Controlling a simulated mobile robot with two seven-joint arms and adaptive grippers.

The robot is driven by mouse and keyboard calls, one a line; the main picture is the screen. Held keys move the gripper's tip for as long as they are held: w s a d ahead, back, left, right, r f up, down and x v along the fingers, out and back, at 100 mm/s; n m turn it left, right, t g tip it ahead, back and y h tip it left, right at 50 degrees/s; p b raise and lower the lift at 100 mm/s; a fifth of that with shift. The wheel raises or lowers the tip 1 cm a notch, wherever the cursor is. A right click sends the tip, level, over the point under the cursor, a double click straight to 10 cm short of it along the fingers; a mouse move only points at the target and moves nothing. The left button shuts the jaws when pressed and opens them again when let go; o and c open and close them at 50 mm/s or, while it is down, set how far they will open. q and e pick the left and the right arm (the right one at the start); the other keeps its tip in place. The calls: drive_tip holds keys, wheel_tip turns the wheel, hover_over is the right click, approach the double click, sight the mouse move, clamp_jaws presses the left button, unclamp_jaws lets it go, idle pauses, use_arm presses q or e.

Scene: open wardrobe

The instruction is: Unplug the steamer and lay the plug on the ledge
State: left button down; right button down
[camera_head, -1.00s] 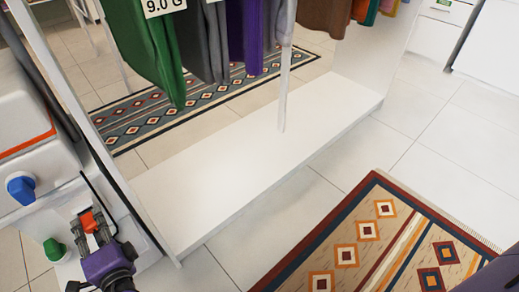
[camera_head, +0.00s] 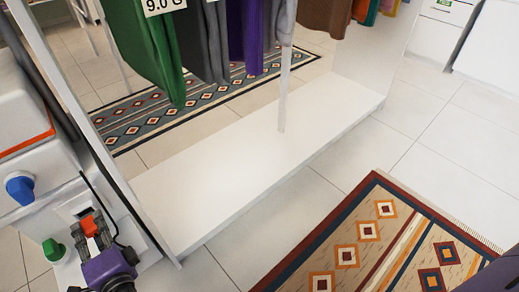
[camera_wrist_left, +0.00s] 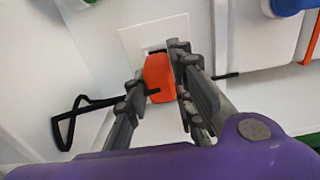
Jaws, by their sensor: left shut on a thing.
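The orange plug (camera_head: 89,226) is between the fingers of my left gripper (camera_head: 95,235), which is shut on it. In the left wrist view, the plug (camera_wrist_left: 158,78) sits just below a dark slot in a white socket plate (camera_wrist_left: 138,38). In the head view, the dark socket opening (camera_head: 84,211) shows just beyond the plug. I cannot tell whether its prongs are fully clear. A black cord (camera_wrist_left: 62,122) bends beside the plug. The white steamer body (camera_head: 22,110) with an orange stripe stands at the left. My right gripper is not in view.
A blue knob (camera_head: 20,188) and a green knob (camera_head: 53,249) stick out near my left gripper. The white wardrobe base (camera_head: 230,165) is bare to the right, with clothes (camera_head: 150,45) hanging above. A patterned rug (camera_head: 390,245) lies on the tiles.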

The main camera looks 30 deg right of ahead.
use_arm(q)
drive_tip(key=shift+b+v, duration=0.35)
drive_tip(key=shift+v, duration=1.7)
